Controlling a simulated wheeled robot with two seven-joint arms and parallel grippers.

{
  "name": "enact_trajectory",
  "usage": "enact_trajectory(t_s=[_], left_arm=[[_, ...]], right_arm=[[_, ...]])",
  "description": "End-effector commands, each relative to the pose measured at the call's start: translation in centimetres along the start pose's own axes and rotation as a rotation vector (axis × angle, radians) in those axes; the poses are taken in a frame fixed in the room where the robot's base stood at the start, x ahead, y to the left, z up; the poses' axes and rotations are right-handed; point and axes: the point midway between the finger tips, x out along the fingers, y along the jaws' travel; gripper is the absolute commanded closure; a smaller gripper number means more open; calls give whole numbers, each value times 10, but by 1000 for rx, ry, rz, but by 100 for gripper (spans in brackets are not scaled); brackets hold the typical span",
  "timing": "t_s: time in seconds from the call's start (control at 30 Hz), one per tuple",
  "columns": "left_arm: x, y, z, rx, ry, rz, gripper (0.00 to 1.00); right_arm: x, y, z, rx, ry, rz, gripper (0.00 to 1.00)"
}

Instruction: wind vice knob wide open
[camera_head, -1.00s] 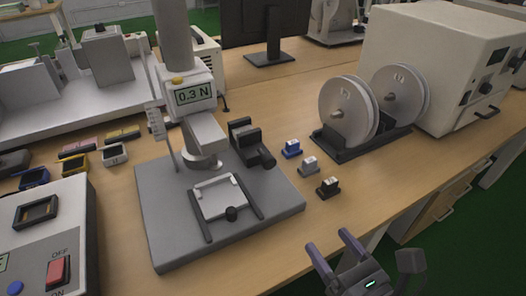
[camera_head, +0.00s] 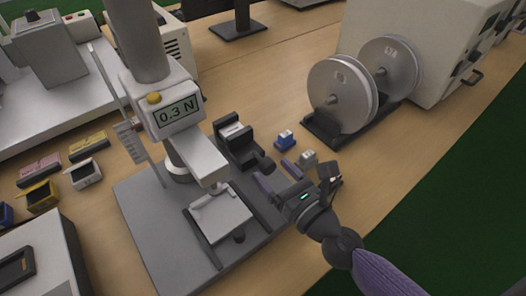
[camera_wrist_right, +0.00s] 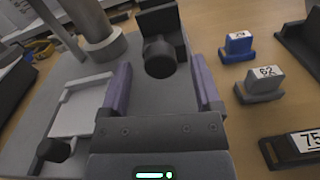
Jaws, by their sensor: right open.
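The dark vice (camera_head: 236,138) stands on the grey base plate of the force gauge stand, with a pale labelled piece showing between its jaws. Its round black knob (camera_head: 262,164) sticks out toward my right gripper (camera_head: 277,176). The right gripper's purple fingers are apart. In the right wrist view the knob (camera_wrist_right: 160,58) appears between the open fingertips (camera_wrist_right: 162,70), with a gap on each side. The vice body (camera_wrist_right: 163,20) is beyond it. Whether the fingertips overlap the knob in depth is unclear. My left gripper is not in view.
A flat fixture (camera_head: 222,214) with its own small black knob (camera_head: 239,236) lies left of the right gripper. Blue (camera_head: 285,138) and grey (camera_head: 308,158) blocks stand close right; a black block (camera_wrist_right: 305,148) is nearer. The gauge column (camera_head: 165,100) rises left.

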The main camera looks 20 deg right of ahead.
Motion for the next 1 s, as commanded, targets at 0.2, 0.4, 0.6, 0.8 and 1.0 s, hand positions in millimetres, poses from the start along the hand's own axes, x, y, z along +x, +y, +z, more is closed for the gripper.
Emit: enact_trajectory(t_s=[0.2,0.4,0.6,0.8,1.0], left_arm=[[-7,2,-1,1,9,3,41],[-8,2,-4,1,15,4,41],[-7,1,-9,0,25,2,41],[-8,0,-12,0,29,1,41],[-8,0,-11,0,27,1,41]], right_arm=[[31,0,0,0,-1,0,19],[39,0,-1,-1,1,0,19],[39,0,-1,0,1,0,23],[39,0,-1,0,1,0,65],[38,0,-1,0,1,0,100]])
